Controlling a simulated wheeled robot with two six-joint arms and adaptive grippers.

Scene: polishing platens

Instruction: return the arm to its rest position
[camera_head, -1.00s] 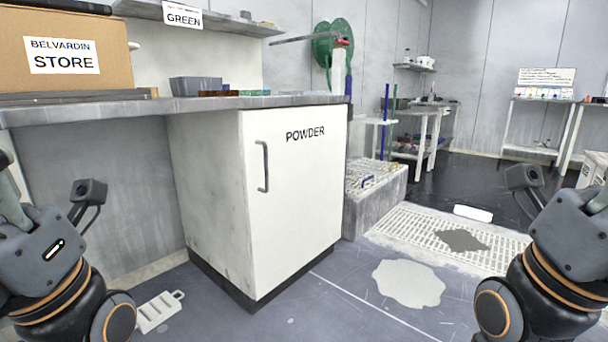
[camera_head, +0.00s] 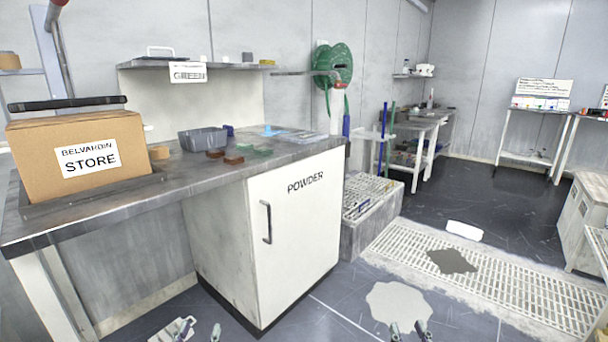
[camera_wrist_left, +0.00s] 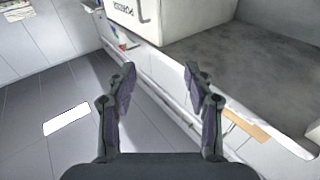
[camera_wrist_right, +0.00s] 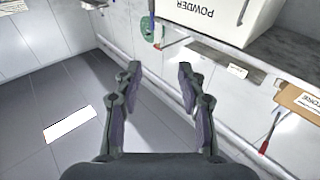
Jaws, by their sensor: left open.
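My left gripper (camera_head: 200,333) shows only its fingertips at the bottom edge of the head view, low in front of the cabinet. In the left wrist view the left gripper (camera_wrist_left: 160,72) has its two dark fingers spread with nothing between them. My right gripper (camera_head: 409,331) also shows only fingertips at the bottom edge, over the pale floor patch. In the right wrist view the right gripper (camera_wrist_right: 159,70) is open and empty. Both arms are mostly hidden below the head view.
A white POWDER cabinet (camera_head: 295,236) stands under a grey counter (camera_head: 120,205). The counter holds a cardboard STORE box (camera_head: 82,158), a grey bin (camera_head: 202,140) and small blocks. A floor grating (camera_head: 500,286) and pale patch (camera_head: 399,302) lie right of the cabinet. Open floor extends behind.

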